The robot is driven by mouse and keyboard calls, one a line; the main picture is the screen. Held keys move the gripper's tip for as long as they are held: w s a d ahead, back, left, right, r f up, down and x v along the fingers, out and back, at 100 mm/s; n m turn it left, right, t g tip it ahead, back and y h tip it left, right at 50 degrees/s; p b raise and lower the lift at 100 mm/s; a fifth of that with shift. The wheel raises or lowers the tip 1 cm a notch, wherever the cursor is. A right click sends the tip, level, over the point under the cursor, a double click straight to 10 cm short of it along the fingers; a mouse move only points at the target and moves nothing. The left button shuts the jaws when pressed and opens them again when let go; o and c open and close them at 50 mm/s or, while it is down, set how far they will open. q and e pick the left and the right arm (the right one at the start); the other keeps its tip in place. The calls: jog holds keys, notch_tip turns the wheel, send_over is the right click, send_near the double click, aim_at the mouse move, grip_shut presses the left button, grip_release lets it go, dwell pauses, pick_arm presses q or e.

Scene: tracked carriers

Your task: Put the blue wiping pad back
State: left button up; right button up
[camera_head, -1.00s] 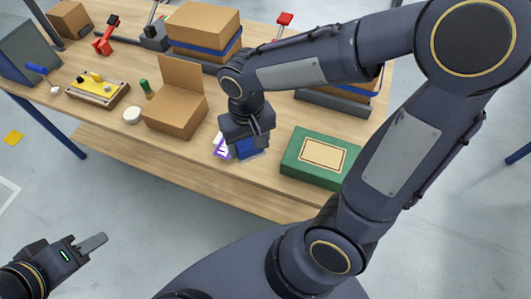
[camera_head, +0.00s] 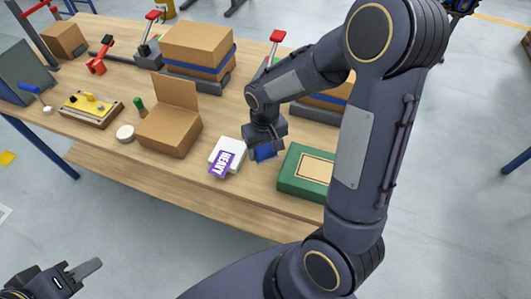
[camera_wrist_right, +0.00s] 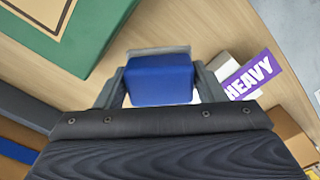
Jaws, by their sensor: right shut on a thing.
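The blue wiping pad (camera_head: 266,153) is held between the fingers of my right gripper (camera_head: 262,150). In the right wrist view the pad (camera_wrist_right: 160,85) fills the gap between the fingers, with a thin grey edge along its far side. The gripper is over the table (camera_head: 238,205), between a white block with a purple HEAVY label (camera_head: 222,163) and a green box (camera_head: 293,183). Whether the pad touches the table I cannot tell. My left gripper (camera_head: 86,269) is low at the left, away from the table; its finger opening is not clear.
An open cardboard box (camera_head: 170,133) stands left of the white block. A white round item (camera_head: 125,132) and a yellow piece on a wooden base (camera_head: 90,106) are further left. Strapped cartons (camera_head: 198,50) stand behind. The front strip of table is clear.

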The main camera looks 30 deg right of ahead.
aim_at(265, 155)
jog(key=shift+w+d+f, duration=0.15)
jog(key=shift+f, duration=0.85)
jog(key=shift+w+d+f, duration=0.1)
jog(key=shift+d+f, duration=0.05)
jog(key=shift+f, duration=0.85)
jog(key=shift+f, duration=0.15)
jog(key=o, duration=1.1)
